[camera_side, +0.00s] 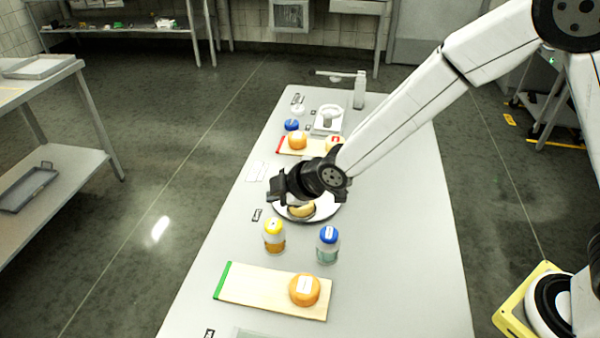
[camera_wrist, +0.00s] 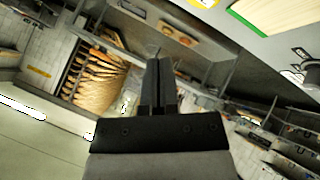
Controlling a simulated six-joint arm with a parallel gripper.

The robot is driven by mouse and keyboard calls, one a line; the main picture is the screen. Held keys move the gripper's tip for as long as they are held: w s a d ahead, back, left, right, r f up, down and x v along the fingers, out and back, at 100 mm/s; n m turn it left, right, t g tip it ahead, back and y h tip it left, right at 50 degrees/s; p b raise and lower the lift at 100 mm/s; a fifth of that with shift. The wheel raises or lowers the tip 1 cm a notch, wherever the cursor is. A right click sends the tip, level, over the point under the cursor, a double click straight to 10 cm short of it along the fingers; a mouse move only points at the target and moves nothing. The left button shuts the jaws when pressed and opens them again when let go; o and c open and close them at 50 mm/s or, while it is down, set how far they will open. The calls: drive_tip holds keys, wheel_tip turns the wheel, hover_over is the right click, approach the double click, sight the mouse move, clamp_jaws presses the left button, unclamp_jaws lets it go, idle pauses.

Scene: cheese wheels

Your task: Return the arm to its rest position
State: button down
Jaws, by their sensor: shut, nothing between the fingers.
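My gripper (camera_side: 276,188) is above the table (camera_side: 400,240), left of its wrist, reaching over the area of a round plate (camera_side: 332,213). In the wrist view my gripper (camera_wrist: 158,62) has its two dark fingers together, with nothing between them. A cheese wheel (camera_side: 300,210) sits on the plate and is partly hidden by my wrist. Another orange cheese wheel (camera_side: 304,290) with a white label lies on the near board (camera_side: 255,284). A further cheese wheel (camera_side: 297,140) is on the far board (camera_side: 284,148).
A yellow-capped bottle (camera_side: 274,238) and a blue-capped bottle (camera_side: 328,246) stand upright just in front of the plate. A white scale (camera_side: 328,120), a blue-lidded jar (camera_side: 291,125) and a tap-like post (camera_side: 360,90) are at the far end. The table's right side is clear.

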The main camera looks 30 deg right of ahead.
drive_tip(key=s+d+r+m+g+h, duration=0.1)
drive_tip(key=s+d+m+g+h, duration=0.3)
drive_tip(key=s+d+m, duration=1)
drive_tip(key=s+d+g, duration=0.1)
drive_tip(key=s+d, duration=0.4)
drive_tip(key=d, duration=0.3)
drive_tip(key=shift+d+g, duration=0.3)
drive_tip(key=shift+d, duration=0.1)
drive_tip(key=shift+w+r, duration=0.1)
